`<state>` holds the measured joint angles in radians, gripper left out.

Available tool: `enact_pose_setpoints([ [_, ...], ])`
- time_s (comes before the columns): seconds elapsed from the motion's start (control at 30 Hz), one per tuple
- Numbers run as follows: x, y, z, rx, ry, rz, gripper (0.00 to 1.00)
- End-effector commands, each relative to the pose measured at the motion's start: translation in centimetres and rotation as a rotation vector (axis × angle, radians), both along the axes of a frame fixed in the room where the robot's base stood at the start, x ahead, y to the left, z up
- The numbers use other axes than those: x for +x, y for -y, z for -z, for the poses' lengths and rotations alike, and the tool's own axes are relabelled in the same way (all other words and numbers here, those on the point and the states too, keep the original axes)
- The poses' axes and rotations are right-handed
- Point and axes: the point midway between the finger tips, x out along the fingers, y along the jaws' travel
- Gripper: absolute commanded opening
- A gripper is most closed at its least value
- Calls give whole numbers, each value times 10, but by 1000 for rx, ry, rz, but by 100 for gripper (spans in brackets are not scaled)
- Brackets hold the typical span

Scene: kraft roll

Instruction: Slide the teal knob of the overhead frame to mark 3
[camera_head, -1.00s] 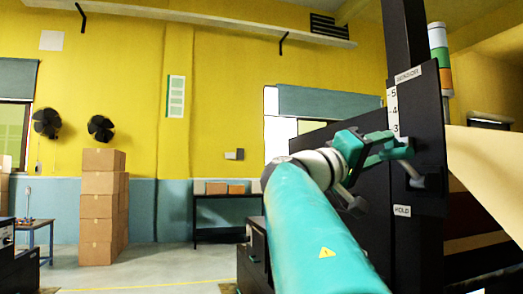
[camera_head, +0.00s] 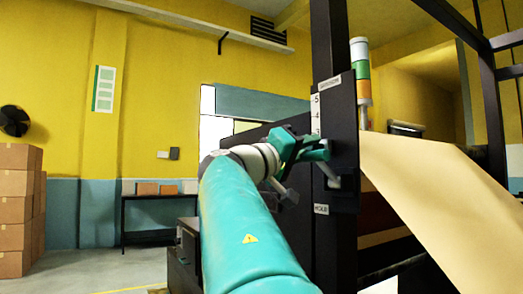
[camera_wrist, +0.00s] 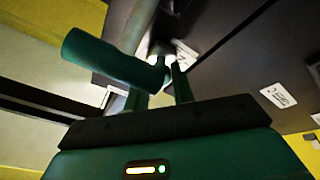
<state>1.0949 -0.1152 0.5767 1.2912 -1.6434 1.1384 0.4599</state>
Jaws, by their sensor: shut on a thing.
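The teal knob (camera_head: 318,154) is on the dark upright frame, just below the mark 3 on the white scale (camera_head: 316,114), as far as the head view shows. Marks 5 and 4 stand above mark 3. My gripper (camera_head: 305,147) reaches the knob from the left and is shut on it. In the wrist view the knob (camera_wrist: 105,58) is a thick teal cylinder lying across the fingertips of my gripper (camera_wrist: 160,85). A pale stem behind it leads towards the dark panel. The exact contact is partly hidden.
A grey lever (camera_head: 328,176) sits just below the knob, above the HOLD label (camera_head: 321,209). The kraft paper web (camera_head: 440,190) slopes down to the right of the frame. A stack of boxes (camera_head: 17,210) and a low shelf (camera_head: 160,196) stand to the left.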

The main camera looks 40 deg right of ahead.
Motion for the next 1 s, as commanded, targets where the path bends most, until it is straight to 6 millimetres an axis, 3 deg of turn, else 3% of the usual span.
enact_pose_setpoints([
  [0.3,0,-1,-35,-4,4,-2,0],
  [0.63,-1,-1,-38,-4,1,2,0],
  [0.67,-1,-1,-38,-4,1,1,28],
  [0.73,-1,-1,-38,-4,1,2,42],
  [0.77,-1,-1,-38,-4,1,2,46],
  [1.0,-1,-1,-37,-3,1,1,46],
])
